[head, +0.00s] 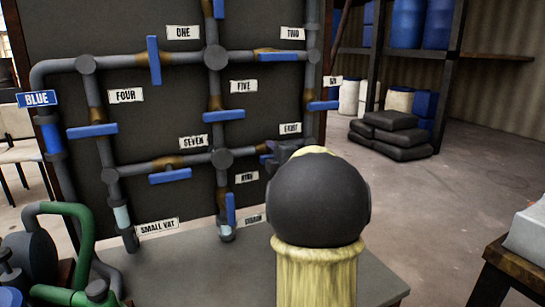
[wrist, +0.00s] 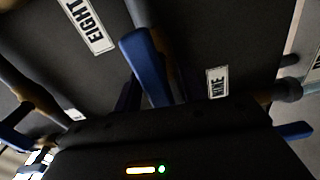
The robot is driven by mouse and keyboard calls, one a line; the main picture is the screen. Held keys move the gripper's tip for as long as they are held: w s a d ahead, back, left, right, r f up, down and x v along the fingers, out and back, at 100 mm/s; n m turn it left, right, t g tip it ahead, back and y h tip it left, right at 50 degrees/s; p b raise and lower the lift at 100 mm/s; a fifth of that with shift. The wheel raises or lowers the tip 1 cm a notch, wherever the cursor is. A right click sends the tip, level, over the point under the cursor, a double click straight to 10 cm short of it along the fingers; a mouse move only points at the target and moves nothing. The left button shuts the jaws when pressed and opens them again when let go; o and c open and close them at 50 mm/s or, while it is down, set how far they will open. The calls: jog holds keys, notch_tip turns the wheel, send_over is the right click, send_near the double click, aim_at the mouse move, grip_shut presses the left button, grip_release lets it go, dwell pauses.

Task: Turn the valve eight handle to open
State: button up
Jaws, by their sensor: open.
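The valve eight handle, a blue bar (wrist: 147,68), shows in the wrist view beside the EIGHT label (wrist: 88,25). In the head view the EIGHT label (head: 290,128) shows, but my arm and gripper hide the handle. My gripper (head: 272,153) is at the panel just below that label, mostly behind my own wrist. In the wrist view the handle reaches down toward the dark gripper body, with dark finger shapes close to either side. The jaws are open; whether they touch the handle cannot be told.
The dark panel (head: 140,190) carries grey pipes and several other blue handles, including handle six (head: 323,105) and handle seven (head: 170,177). The NINE label (wrist: 217,82) is close by. A grey ledge (head: 180,270) runs below. Black sacks (head: 390,135) lie right, on open floor.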

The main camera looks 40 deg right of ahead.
jog(key=p+v, duration=0.1)
jog(key=v, duration=1.6)
jog(key=shift+s+a, duration=0.15)
dwell(0.5)
